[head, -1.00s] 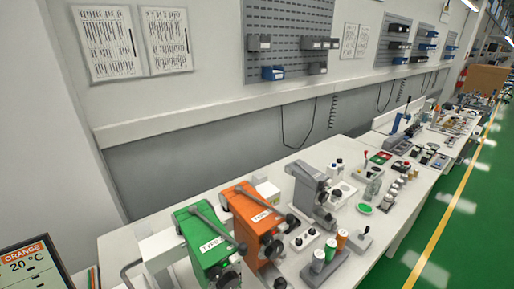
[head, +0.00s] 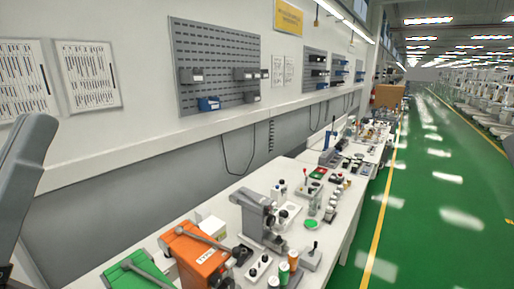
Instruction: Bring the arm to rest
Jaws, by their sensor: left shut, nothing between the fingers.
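The grey part of my left arm (head: 26,155) stands at the left edge, in front of the wall and slanting down to the left. Only a small dark piece of my left gripper (head: 5,272) shows low at the left edge, and it holds nothing. It is well left of the bench devices and touches none of them in view. My right gripper is not in view.
A long white bench (head: 338,232) runs along the wall. It carries a green device (head: 135,272), an orange device (head: 196,256), a grey device (head: 258,216) and several small bottles. A pegboard (head: 213,62) hangs above. The green floor (head: 440,200) at right is clear.

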